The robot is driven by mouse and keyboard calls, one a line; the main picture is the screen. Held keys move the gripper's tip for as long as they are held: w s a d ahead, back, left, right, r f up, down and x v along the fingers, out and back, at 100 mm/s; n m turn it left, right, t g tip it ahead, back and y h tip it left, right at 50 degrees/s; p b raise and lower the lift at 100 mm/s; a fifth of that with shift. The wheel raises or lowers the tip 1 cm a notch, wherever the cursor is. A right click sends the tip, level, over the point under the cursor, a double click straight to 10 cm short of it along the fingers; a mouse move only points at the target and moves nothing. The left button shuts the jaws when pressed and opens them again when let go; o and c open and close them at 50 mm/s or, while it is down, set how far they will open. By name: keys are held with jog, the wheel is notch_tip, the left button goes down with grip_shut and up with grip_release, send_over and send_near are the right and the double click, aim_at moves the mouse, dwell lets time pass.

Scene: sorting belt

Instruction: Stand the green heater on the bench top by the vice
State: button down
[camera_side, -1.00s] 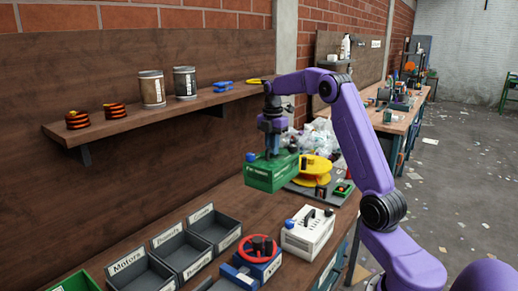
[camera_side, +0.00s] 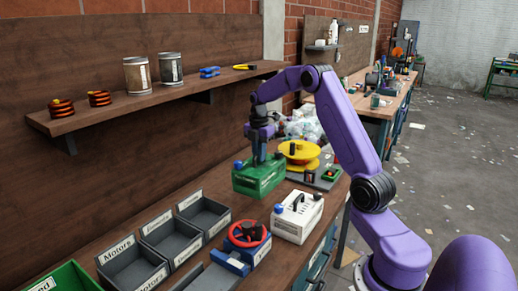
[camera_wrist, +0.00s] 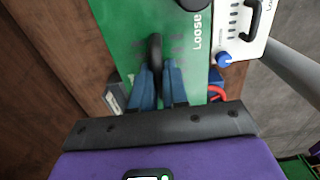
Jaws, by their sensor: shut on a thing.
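The green heater (camera_side: 257,181) is upright in the side view, at the back of the bench behind the white box. My gripper (camera_side: 259,158) is above it, shut on the dark handle on its top. In the wrist view the blue fingers (camera_wrist: 160,88) close around this handle, and the heater's green top (camera_wrist: 122,35) fills the middle. The heater's base is at or just above the bench top (camera_side: 205,262); I cannot tell if it touches. The blue vice (camera_side: 240,258) with a red handwheel stands nearer the camera, apart from the heater.
A white box (camera_side: 297,217) stands between vice and heater, to the right. Grey labelled bins (camera_side: 170,244) line the left. A yellow spool (camera_side: 299,153) on a dark board is just behind the heater. A wall shelf (camera_side: 150,97) holds tins and coils.

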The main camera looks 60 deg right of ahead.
aim_at(259, 164)
jog(key=shift+f, duration=2.05)
jog(key=shift+w+f, duration=0.15)
jog(key=shift+f, duration=0.55)
jog(key=shift+f, duration=3.05)
jog(key=c, duration=1.1)
grip_release()
jog(key=shift+o, duration=0.2)
